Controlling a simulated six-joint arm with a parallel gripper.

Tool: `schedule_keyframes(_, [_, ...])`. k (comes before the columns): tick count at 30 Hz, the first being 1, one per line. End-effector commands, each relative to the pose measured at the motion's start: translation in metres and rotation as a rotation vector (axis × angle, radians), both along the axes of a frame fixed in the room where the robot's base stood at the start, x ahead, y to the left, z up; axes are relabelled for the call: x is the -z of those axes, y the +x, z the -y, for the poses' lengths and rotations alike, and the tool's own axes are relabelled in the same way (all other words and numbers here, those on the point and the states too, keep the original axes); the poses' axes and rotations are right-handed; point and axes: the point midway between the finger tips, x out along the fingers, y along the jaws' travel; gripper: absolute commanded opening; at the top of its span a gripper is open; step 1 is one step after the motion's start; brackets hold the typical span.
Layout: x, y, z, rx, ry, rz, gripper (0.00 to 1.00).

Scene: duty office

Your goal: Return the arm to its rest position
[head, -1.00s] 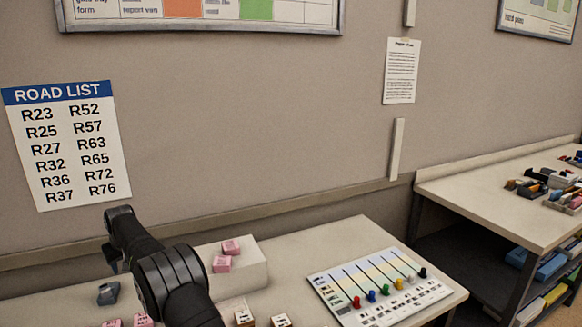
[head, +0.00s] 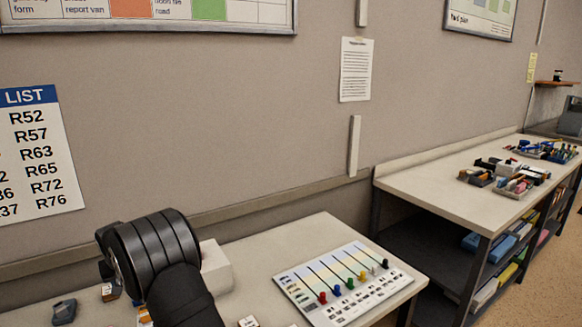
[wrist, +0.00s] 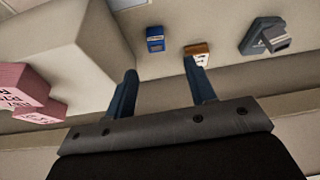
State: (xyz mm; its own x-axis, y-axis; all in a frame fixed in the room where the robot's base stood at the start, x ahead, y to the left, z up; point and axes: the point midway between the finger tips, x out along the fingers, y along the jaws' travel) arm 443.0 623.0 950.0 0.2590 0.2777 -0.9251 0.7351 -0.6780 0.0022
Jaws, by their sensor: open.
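My gripper (wrist: 160,70) shows in the wrist view with its two dark blue fingers apart and nothing between them. In the head view my dark arm stands at the lower left and hides the gripper. Past the fingertips in the wrist view are a small blue block (wrist: 155,38) and a brown-and-white block (wrist: 198,54), both apart from the fingers on the pale desk.
A white box (head: 217,272) stands behind my arm; pink blocks (wrist: 28,95) show near it in the wrist view. A grey object (head: 64,311) lies at the left. A slider board (head: 345,283) lies at the right. The wall is close behind the desk.

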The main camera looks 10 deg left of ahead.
Motion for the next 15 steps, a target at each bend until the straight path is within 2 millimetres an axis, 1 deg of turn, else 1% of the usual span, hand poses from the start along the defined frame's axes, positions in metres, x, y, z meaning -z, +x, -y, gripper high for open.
schedule_keyframes(1, [0.001, 0.000, 0.007, 0.014, 0.000, 0.000, 0.50])
schedule_keyframes(6, [0.004, 0.000, 0.021, 0.053, 0.002, 0.001, 0.50])
schedule_keyframes(10, [0.005, 0.000, 0.027, 0.066, 0.004, 0.000, 0.50])
schedule_keyframes(15, [0.006, 0.000, 0.028, 0.070, 0.003, 0.001, 0.50])
